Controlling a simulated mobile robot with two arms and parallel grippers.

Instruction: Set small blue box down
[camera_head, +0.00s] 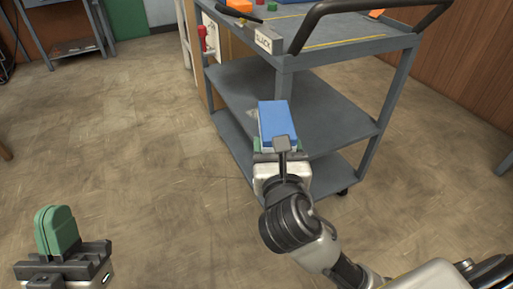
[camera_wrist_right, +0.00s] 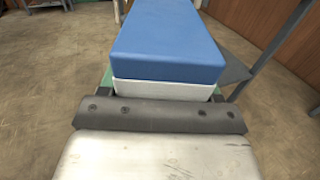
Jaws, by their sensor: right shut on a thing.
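The small blue box (camera_head: 278,122) has a blue upper part and a white lower part. It also shows large in the right wrist view (camera_wrist_right: 165,45). My right gripper (camera_head: 272,147) is shut on it, with bits of green finger pad showing beside the box. In the head view, the box appears in front of the cart's lower shelves; I cannot tell whether it touches one. My left gripper (camera_head: 58,231) is at the bottom left over the floor, empty, with its green pads together.
The grey cart (camera_head: 300,93) has a top and lower shelves, with a black handle (camera_head: 340,15) along its top edge. Small coloured parts lie on top. Its middle shelf looks bare to the right of the box. Open floor (camera_head: 130,130) lies to the left, and a workbench (camera_head: 65,20) stands behind.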

